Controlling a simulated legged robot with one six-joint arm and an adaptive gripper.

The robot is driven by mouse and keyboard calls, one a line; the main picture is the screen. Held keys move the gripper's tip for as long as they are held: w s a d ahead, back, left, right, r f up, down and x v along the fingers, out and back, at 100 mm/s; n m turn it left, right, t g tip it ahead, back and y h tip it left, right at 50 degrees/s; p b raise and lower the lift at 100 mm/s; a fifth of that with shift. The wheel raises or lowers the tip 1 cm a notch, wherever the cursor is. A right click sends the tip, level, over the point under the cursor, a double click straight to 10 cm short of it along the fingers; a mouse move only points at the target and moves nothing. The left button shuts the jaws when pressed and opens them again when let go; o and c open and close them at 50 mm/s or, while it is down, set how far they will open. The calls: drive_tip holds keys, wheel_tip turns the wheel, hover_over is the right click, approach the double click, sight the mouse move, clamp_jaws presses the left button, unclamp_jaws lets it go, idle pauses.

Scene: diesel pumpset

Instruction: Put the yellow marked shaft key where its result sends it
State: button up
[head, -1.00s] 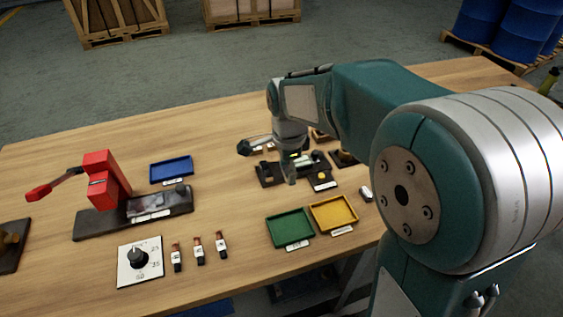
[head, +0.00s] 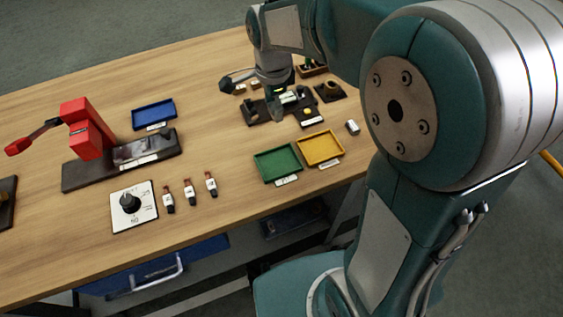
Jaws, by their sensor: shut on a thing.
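My gripper (head: 286,100) points down at the dark fixture (head: 259,113) toward the back right of the table. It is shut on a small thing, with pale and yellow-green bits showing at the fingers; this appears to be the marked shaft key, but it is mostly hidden. I cannot tell whether it touches the fixture. A round yellow button (head: 307,111) sits on the fixture's right part. A green tray (head: 278,164) and a yellow tray (head: 320,148) stand side by side in front, both empty. An empty blue tray (head: 154,113) stands farther left.
A red lever press (head: 88,130) on a dark base stands at the left. A dial plate (head: 133,206) and several small labelled tags (head: 189,192) lie near the front edge. A small grey cylinder (head: 352,127) stands right of the yellow tray. Bare wood lies between the blue and green trays.

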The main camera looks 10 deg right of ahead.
approach(278, 163)
drive_tip(key=shift+a+r, duration=0.1)
drive_tip(key=shift+r, duration=0.05)
idle(0.4)
drive_tip(key=shift+f, duration=3.7)
drive_tip(key=shift+f, duration=0.2)
drive_tip(key=o, duration=1.3)
drive_tip(key=shift+r, duration=0.1)
